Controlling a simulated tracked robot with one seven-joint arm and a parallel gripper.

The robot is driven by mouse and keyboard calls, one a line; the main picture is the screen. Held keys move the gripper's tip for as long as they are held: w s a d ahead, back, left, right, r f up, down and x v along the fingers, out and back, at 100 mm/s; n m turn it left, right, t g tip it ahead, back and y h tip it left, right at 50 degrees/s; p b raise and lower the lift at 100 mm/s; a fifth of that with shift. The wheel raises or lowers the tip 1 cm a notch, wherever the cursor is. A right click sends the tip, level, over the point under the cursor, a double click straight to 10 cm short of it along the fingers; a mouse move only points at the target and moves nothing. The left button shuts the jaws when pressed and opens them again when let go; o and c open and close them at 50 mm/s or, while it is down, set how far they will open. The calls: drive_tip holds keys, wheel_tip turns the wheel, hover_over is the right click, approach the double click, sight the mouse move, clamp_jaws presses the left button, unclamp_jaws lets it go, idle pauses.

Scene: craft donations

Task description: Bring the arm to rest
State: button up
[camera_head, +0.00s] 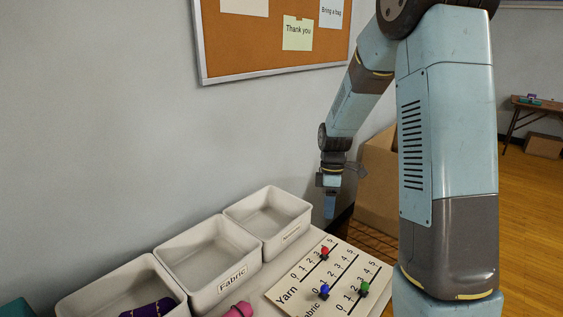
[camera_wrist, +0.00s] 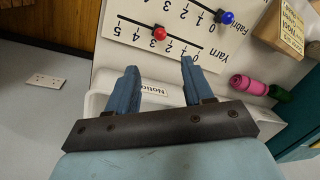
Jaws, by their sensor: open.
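My arm reaches from the right side of the head view toward the wall and bends down. My gripper (camera_head: 330,205) hangs fingers down above the far end of the table, beyond the farthest bin. In the wrist view my gripper (camera_wrist: 158,70) shows two blue fingers spread apart with nothing between them. A bin's pale rim with a partly hidden label (camera_wrist: 154,91) shows behind the fingers. No contact with the fingers is visible.
Three pale bins (camera_head: 232,282) stand in a row along the wall; the nearest holds purple fabric (camera_head: 150,308). A counting board (camera_head: 290,290) with red, blue and green pegs lies beside them. Pink rolls (camera_wrist: 248,85) lie nearby. Cardboard boxes (camera_head: 377,190) stand beyond the table.

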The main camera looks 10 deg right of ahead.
drive_tip(key=s+r+m+t, duration=0.7)
drive_tip(key=s+r+m, duration=0.7)
drive_tip(key=s+r, duration=0.9)
drive_tip(key=shift+s+r+m+t+h, duration=0.15)
drive_tip(key=shift+s+m+t+h, duration=0.2)
drive_tip(key=shift+s, duration=0.6)
